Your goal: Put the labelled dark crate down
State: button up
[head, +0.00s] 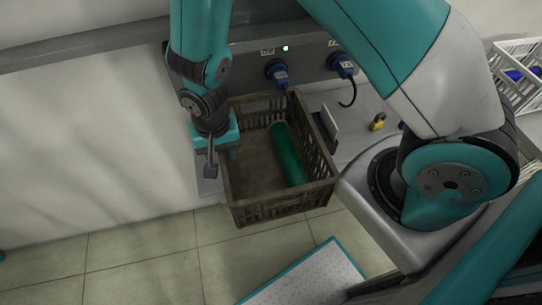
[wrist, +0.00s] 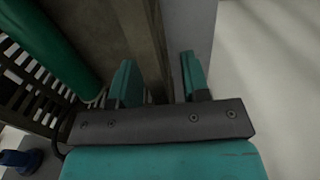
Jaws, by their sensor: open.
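The dark crate (head: 283,208) is brown-black with slatted walls and stands upright in the head view. Its near end seems to jut past the grey worktop's front edge. A green cylinder (head: 288,155) lies inside it along the right side. My gripper (head: 222,156) is at the crate's left wall. In the wrist view, the open fingers (wrist: 160,78) stand on either side of the crate wall (wrist: 145,35), with a gap visible beside it. The green cylinder (wrist: 55,45) shows at upper left there. I cannot make out a label on the crate; its underside is hidden.
A grey panel with blue plugs (head: 279,74) and a green light stands behind the crate. A pale plate (head: 329,127) stands at its right. A yellow padlock-like item (head: 378,122) lies farther right. A white basket (head: 515,75) is at far right.

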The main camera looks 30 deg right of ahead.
jog(key=shift+f, duration=0.55)
jog(key=shift+c, duration=0.2)
grip_shut()
jog(key=shift+r, duration=0.1)
dwell(0.8)
